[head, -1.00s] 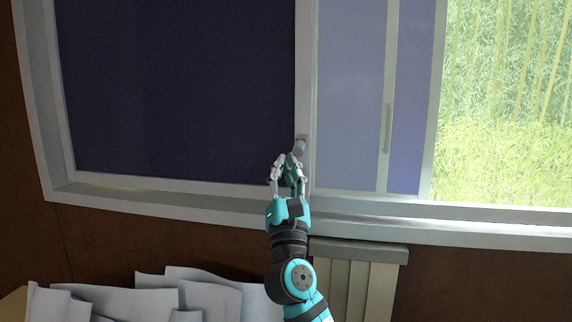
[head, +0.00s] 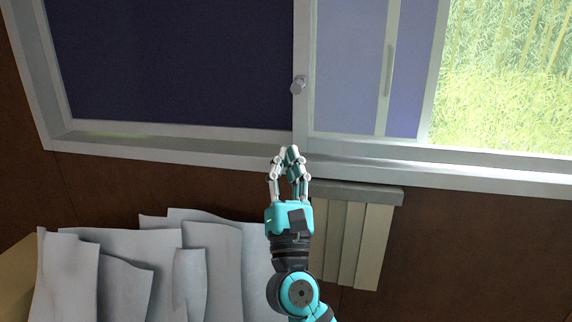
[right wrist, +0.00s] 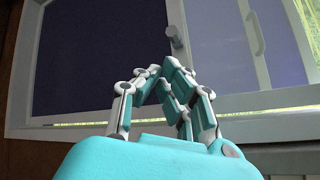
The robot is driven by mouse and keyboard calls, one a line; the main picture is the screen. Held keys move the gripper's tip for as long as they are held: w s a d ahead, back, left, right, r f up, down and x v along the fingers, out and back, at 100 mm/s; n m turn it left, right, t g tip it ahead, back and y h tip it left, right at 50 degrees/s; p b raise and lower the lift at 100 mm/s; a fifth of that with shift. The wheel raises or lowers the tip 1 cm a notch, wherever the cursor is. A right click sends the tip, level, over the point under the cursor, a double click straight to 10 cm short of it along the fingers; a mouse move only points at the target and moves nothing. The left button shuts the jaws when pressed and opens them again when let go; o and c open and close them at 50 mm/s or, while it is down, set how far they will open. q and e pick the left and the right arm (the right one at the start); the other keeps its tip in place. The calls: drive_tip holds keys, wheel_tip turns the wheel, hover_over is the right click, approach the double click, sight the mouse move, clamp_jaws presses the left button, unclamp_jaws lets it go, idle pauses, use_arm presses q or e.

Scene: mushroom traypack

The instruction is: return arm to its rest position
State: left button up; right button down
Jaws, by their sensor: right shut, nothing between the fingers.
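My right gripper (head: 290,152) is in the middle of the head view, below the window knob and in front of the lower window frame. Its fingertips meet and hold nothing. In the right wrist view the gripper (right wrist: 160,70) shows its fingers closed together, pointing up toward the window. My right arm comes in from the bottom of the head view. My left gripper is in neither view.
A sliding window (head: 180,60) with a grey knob (head: 298,85) and a handle (head: 388,70) fills the upper part; its right side is open onto greenery. A slatted panel (head: 345,240) hangs below the sill. White crumpled sheets (head: 120,270) lie at lower left.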

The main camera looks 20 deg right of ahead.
drive_tip(key=shift+s+a+f, duration=0.15)
drive_tip(key=shift+s+f, duration=0.1)
drive_tip(key=shift+s, duration=0.05)
